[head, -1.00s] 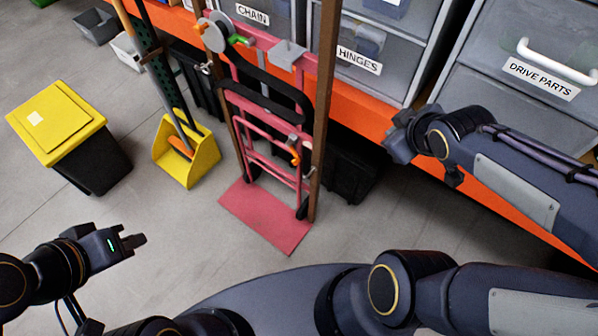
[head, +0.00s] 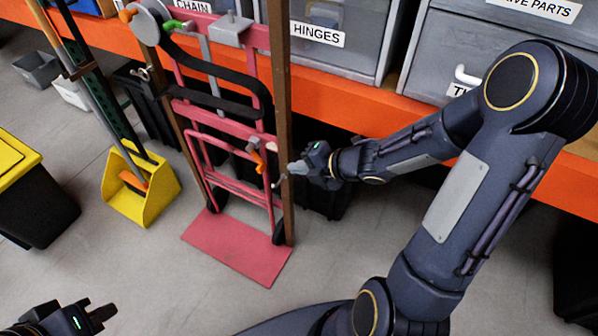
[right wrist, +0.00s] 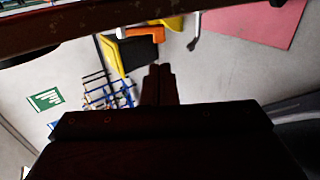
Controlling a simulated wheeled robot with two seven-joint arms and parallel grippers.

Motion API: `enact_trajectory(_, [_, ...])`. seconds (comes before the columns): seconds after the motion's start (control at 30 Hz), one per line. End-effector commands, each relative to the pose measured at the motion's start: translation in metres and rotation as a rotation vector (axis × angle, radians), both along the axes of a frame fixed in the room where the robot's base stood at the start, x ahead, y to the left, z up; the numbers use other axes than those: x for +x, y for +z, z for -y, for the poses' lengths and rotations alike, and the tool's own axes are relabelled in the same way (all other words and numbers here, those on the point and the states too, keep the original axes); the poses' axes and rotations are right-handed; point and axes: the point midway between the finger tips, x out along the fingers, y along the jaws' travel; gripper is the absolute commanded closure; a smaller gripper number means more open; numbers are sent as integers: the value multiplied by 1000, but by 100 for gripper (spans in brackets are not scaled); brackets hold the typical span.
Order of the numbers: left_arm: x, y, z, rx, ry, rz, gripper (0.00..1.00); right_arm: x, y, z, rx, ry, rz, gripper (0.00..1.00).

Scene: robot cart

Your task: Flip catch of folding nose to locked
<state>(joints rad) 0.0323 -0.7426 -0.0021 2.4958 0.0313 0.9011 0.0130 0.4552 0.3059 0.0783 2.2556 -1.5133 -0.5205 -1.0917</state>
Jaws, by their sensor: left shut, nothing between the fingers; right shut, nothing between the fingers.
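The red hand truck (head: 232,130) stands upright between brown posts, its flat red nose plate (head: 238,248) down on the floor. A small orange lever (head: 258,158) with a grey mount sits low on its right side; I take it for the catch, but cannot tell its locked state. My right gripper (head: 297,168) is shut and empty, beside the right brown post (head: 280,110), to the right of the lever. Its shut fingers (right wrist: 160,85) show in the right wrist view, with the nose plate (right wrist: 260,22) at top right. My left gripper (head: 102,313) is shut and empty at bottom left, far from the truck.
The brown post stands between my right gripper and the lever. Orange shelving (head: 345,103) with grey drawers runs behind. A yellow dustpan (head: 140,190) and a yellow-lidded bin (head: 30,205) stand left. The grey floor in front is clear.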

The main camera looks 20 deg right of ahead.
Motion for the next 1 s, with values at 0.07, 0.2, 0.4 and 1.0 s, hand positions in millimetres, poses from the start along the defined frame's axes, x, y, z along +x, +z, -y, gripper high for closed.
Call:
enact_trajectory(0.07, [0,-17,0,0,0,0,100,12,-17,-11,1,5,0,100])
enact_trajectory(0.2, [0,-33,0,0,0,-1,100,32,-34,-27,2,3,-1,100])
enact_trajectory(0.4, [0,-51,0,0,0,-1,100,55,-52,-45,2,2,-2,100])
enact_trajectory(1.0, [0,-58,0,0,0,-1,100,69,-59,-54,0,-2,-1,100])
